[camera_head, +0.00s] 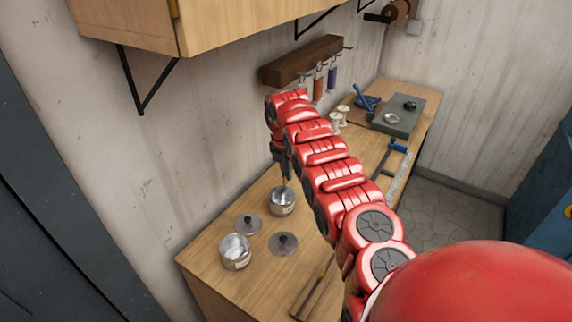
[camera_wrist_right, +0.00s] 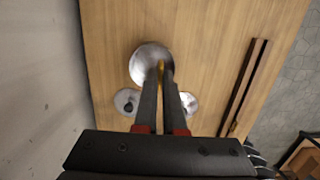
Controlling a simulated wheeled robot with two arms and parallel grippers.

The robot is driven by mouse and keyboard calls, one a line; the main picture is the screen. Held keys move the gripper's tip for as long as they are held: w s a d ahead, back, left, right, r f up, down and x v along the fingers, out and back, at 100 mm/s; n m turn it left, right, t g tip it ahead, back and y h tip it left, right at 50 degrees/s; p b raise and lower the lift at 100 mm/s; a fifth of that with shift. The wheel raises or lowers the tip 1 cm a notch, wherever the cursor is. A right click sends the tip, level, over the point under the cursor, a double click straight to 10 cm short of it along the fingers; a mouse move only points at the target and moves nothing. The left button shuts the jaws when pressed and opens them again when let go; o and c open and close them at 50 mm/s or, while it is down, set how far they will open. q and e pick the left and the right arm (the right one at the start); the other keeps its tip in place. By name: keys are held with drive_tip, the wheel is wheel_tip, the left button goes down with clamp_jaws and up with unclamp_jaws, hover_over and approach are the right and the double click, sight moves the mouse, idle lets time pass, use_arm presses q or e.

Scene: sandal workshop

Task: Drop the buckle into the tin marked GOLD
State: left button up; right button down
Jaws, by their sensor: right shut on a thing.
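My right gripper (camera_head: 287,181) points down just above an open silver tin (camera_head: 282,203) on the wooden bench. In the right wrist view, its fingers (camera_wrist_right: 164,68) are shut on a small gold-coloured piece, the buckle (camera_wrist_right: 161,74). The fingertips overlap the round tin (camera_wrist_right: 146,58) below them; I cannot tell whether they reach inside its rim. A second silver tin (camera_head: 235,256) stands nearer the bench's left end. I cannot read a GOLD marking on either tin. My left gripper is out of view.
Two round knobbed lids (camera_head: 248,225) (camera_head: 283,243) lie between and beside the tins. A long wooden tool (camera_head: 312,291) lies near the bench's front edge. White spools (camera_head: 337,119) and a grey-green slab (camera_head: 398,118) are farther back. A wooden cabinet (camera_head: 215,22) overhangs the bench.

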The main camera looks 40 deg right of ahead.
sight(286, 183)
wheel_tip(286, 183, down, 6)
drive_tip(key=shift+s+a+r+b, duration=0.1)
drive_tip(key=shift+r+b, duration=0.1)
drive_tip(key=shift+b, duration=0.7)
drive_tip(key=shift+s, duration=0.1)
drive_tip(key=c, duration=0.9)
unclamp_jaws()
drive_tip(key=shift+r, duration=0.15)
